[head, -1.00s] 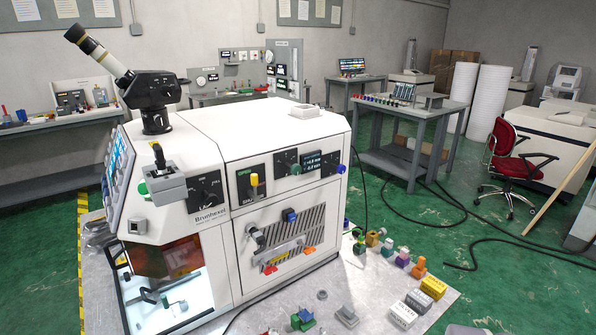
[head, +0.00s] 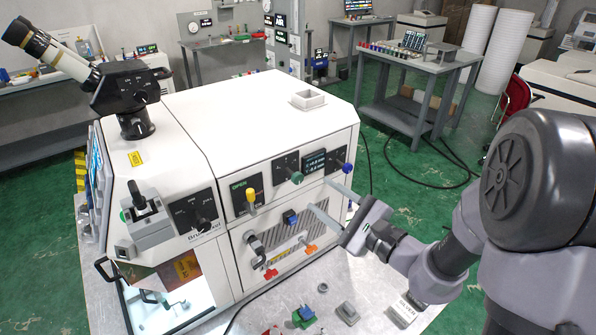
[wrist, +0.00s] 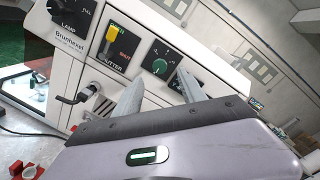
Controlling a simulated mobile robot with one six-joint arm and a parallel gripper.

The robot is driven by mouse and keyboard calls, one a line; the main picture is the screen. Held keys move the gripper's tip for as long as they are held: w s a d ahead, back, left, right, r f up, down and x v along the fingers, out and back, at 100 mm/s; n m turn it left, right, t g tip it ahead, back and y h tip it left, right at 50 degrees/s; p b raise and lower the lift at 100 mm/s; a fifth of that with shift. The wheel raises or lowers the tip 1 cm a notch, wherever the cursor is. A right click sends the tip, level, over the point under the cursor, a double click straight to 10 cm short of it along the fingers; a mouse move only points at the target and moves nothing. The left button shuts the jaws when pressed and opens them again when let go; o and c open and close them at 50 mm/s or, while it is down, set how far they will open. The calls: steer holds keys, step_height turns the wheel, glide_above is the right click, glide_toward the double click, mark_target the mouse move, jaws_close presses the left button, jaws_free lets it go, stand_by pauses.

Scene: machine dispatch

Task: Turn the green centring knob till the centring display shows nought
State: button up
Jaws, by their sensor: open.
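The green centring knob (head: 296,177) is on a dark dial panel on the white machine's front; it also shows in the wrist view (wrist: 159,66), ahead of my fingers. The centring display (head: 314,163) is just right of the knob, with two lines of small digits, seemingly +4.0 mm and -2.0 mm, too small to be sure. A blue knob (head: 347,168) sits right of the display. My gripper (head: 325,201) is open and empty, its fingers pointing at the machine front, below and right of the green knob and apart from it.
The yellow shutter lever (head: 250,197) is left of the green knob. Below are a blue knob (head: 290,217) and orange levers (head: 310,249) on a striped panel. Small parts, including a green-and-blue one (head: 304,314), lie on the grey table top.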

mark_target(299, 180)
steer(key=x, duration=0.9)
steer(key=shift+w+a, duration=0.1)
steer(key=shift+c, duration=0.2)
jaws_close()
